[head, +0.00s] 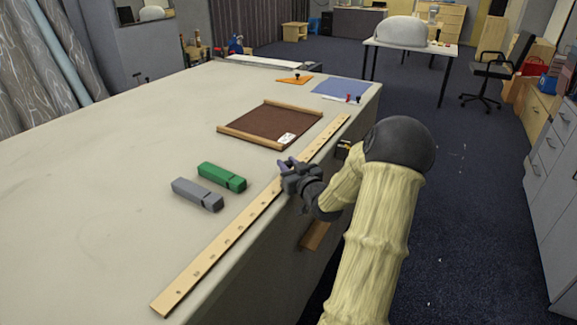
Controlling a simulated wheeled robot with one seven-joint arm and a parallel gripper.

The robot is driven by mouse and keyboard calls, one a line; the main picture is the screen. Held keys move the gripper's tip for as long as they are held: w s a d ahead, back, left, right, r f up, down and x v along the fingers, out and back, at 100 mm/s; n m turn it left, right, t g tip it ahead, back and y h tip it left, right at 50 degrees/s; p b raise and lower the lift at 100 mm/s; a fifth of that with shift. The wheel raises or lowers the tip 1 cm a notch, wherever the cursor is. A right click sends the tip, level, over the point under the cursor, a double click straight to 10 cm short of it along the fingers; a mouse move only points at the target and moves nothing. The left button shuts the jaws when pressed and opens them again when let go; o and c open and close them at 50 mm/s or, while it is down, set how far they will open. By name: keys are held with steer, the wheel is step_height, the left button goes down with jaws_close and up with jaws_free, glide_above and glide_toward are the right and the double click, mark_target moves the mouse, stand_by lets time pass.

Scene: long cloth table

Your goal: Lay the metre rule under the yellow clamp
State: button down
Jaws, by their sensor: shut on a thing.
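The metre rule (222,246) is a long pale wooden strip with dark marks. It runs along the right edge of the cloth table, from the near corner to beside the brown tray. My gripper (287,172) is shut on the rule, past its middle toward the far end, and hides a short stretch of it. A small yellow and black thing, seemingly the yellow clamp (343,149), shows at the table's right edge just beyond my gripper. My arm partly hides it, and I cannot tell whether the rule touches it.
A green block (221,176) and a grey block (197,194) lie left of the rule. A brown tray (232,131) with wooden rails holds a white card. An orange triangle (295,79) and a blue sheet (343,88) lie farther back. The table's left side is clear.

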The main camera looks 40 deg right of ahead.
steer(key=c, duration=1.2)
jaws_free()
steer(key=s, duration=0.4)
steer(key=s+a, duration=0.1)
steer(key=s, duration=0.3)
steer(key=s+a, duration=0.1)
steer(key=s, duration=0.3)
steer(key=shift+a, duration=0.15)
steer(key=shift+w, duration=0.1)
